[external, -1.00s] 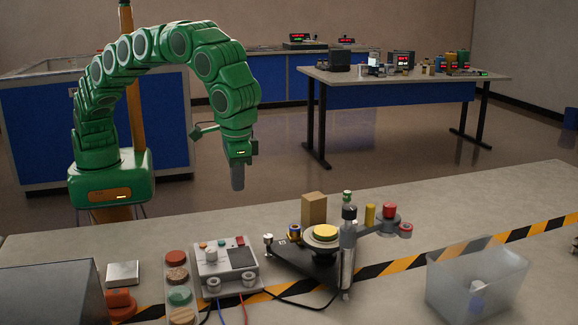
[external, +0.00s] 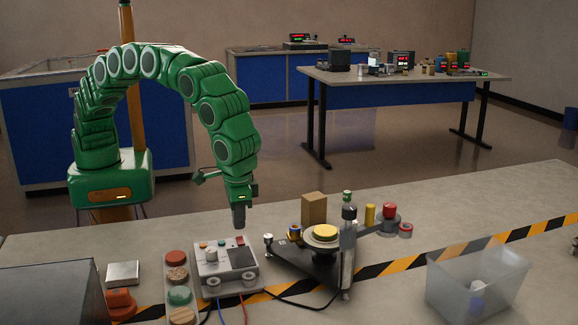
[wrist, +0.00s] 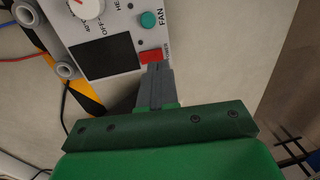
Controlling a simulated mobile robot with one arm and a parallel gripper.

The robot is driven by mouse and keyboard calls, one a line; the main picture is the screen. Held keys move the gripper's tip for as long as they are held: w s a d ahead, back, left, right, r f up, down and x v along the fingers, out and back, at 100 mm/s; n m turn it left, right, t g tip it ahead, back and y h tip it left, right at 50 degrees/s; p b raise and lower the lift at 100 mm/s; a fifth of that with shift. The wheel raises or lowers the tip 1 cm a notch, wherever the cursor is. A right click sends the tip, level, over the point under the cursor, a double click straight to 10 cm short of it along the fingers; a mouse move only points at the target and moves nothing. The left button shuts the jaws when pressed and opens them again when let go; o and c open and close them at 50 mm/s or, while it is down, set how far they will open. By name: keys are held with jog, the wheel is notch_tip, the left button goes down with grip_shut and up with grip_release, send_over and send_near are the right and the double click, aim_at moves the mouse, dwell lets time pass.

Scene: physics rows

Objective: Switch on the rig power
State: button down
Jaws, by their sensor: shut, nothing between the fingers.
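The rig's control box (external: 212,268) is light grey with a dark panel, a dial, a teal fan button and front terminals. It also shows in the wrist view (wrist: 128,25), where the fan button (wrist: 148,19) is labelled. A red rocker switch (wrist: 151,56) sits at the box's edge, beside partly covered lettering; it is small in the external view (external: 240,240). My gripper (external: 239,226) is shut and empty, pointing down just above the switch. In the wrist view its fingertips (wrist: 157,67) are right at the switch. I cannot tell whether they touch it or which way it is set.
A black rig with a yellow-topped disc (external: 325,232) and metal post (external: 348,262) stands right of the box. A strip of coloured round pads (external: 178,297) lies to its left. Red and blue cables run from the front. A clear bin (external: 470,290) is at the right.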

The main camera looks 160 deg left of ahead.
aim_at(240, 241)
jog(key=shift+s+f, duration=0.2)
jog(key=shift+f, duration=1.35)
jog(key=shift+s+f+t, duration=0.15)
jog(key=shift+t, duration=0.25)
jog(key=shift+f, duration=0.25)
jog(key=shift+w, duration=0.8)
jog(key=shift+d, duration=0.1)
